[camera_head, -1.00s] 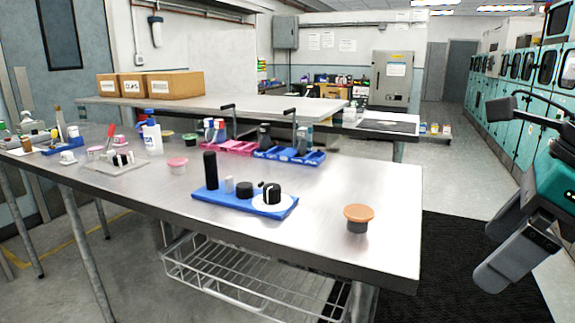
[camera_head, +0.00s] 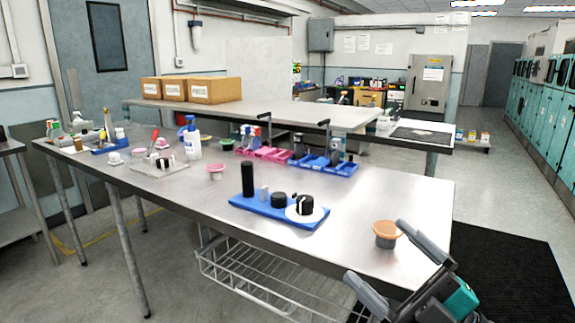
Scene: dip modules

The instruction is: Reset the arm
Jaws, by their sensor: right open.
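My right gripper (camera_head: 374,249) is at the lower right of the head view, by the near right corner of the steel table (camera_head: 300,222). Its two grey fingers are spread wide and point up and to the left, with nothing between them. An orange-rimmed grey cup (camera_head: 385,241) stands on the table just beyond the fingers. In the picture one fingertip lies close to the cup's right side; I cannot tell whether they touch. My left gripper is not in view.
A blue tray (camera_head: 262,210) with black cylinders and a round white-based piece stands mid-table. Pink (camera_head: 262,153) and blue (camera_head: 335,167) bins stand behind it. Bottles and small parts crowd the left end. A wire basket (camera_head: 270,280) hangs below.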

